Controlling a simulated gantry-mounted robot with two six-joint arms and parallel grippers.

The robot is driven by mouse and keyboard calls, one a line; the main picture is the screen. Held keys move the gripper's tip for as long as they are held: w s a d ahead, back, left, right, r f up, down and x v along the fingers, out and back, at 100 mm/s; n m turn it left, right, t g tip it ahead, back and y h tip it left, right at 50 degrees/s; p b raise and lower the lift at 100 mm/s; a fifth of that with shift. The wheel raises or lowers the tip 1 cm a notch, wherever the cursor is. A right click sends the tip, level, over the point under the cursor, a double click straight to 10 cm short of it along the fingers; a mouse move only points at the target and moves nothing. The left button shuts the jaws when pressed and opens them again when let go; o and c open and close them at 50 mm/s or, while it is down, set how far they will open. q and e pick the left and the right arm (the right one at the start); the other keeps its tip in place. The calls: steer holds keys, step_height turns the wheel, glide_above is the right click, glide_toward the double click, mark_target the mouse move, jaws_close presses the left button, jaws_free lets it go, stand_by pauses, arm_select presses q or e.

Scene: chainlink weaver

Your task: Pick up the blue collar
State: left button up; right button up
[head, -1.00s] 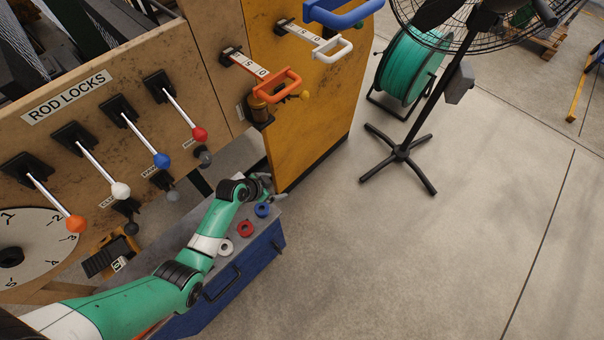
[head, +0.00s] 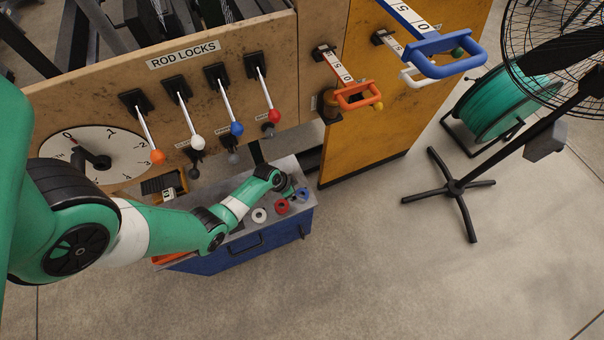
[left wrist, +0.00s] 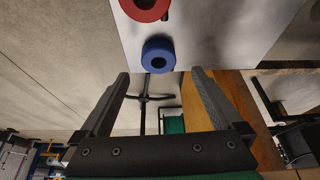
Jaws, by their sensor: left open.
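The blue collar (head: 304,191) is a small ring on the grey top of the blue cabinet (head: 240,256), at its right end. In the left wrist view the blue collar (left wrist: 157,46) lies just beyond the fingertips, in line with the gap between them. My left gripper (head: 293,191) is small and partly hidden by its own wrist in the head view, close beside the blue collar. In the left wrist view the left gripper (left wrist: 160,76) is open, with nothing between its fingers. My right gripper is not in view.
A red collar (head: 282,206) and a white collar (head: 259,215) lie in a row with the blue one. The rod-lock panel (head: 93,97) with several levers stands behind the cabinet. A yellow panel (head: 372,125) rises to the right. The floor in front is clear.

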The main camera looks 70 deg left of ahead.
mark_target(304, 195)
arm_select(q)
steer(key=shift+w+f, duration=0.1)
steer(key=shift+f, duration=0.05)
steer(key=b+x, duration=0.5)
steer(key=shift+d+f, duration=0.15)
steer(key=shift+f, duration=0.05)
steer(key=shift+r, duration=0.15)
jaws_close()
steer(key=shift+r, duration=0.1)
